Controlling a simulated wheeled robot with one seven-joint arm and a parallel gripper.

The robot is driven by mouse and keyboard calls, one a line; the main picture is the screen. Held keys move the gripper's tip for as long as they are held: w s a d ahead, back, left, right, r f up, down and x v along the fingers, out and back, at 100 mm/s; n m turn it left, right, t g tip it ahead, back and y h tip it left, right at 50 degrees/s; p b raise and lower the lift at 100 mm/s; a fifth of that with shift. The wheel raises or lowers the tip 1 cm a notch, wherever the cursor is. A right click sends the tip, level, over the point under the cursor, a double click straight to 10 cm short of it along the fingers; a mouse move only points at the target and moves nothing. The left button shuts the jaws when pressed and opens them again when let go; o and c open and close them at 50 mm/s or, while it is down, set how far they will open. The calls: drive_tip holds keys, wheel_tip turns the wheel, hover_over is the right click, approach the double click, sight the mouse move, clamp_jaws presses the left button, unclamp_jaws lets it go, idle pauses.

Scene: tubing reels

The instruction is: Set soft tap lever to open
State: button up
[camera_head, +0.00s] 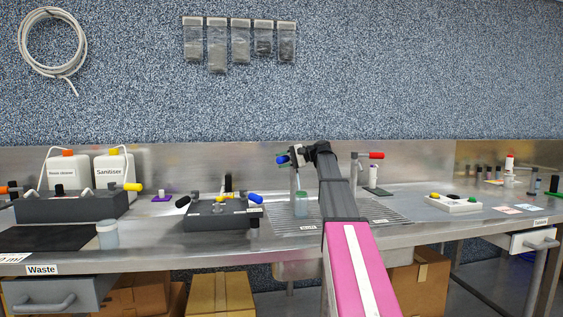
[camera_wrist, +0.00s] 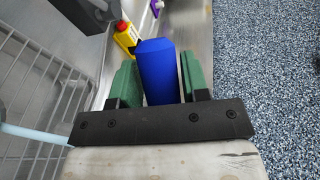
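A blue lever handle (camera_wrist: 158,72) lies between the two green finger pads of my gripper (camera_wrist: 160,85) in the wrist view. Narrow gaps show beside the handle, so the fingers look open around it. In the head view my gripper (camera_head: 298,156) is at the top of a grey tap post (camera_head: 294,182) at the sink, with the blue handle tip (camera_head: 282,159) pointing left. My gripper and arm hide the lever's pivot. A second tap with a red lever (camera_head: 376,155) stands to the right. No label naming the soft tap is readable.
A jar (camera_head: 301,205) stands below the blue-lever tap on the drain grate (camera_head: 375,211). A dark valve block (camera_head: 215,217) with several coloured levers sits to the left. A white tray (camera_head: 453,204) lies to the right. The steel wall is close behind.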

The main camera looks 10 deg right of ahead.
drive_tip(key=shift+o, duration=0.9)
drive_tip(key=v, duration=1)
drive_tip(key=shift+d, duration=0.4)
drive_tip(key=shift+s, duration=0.1)
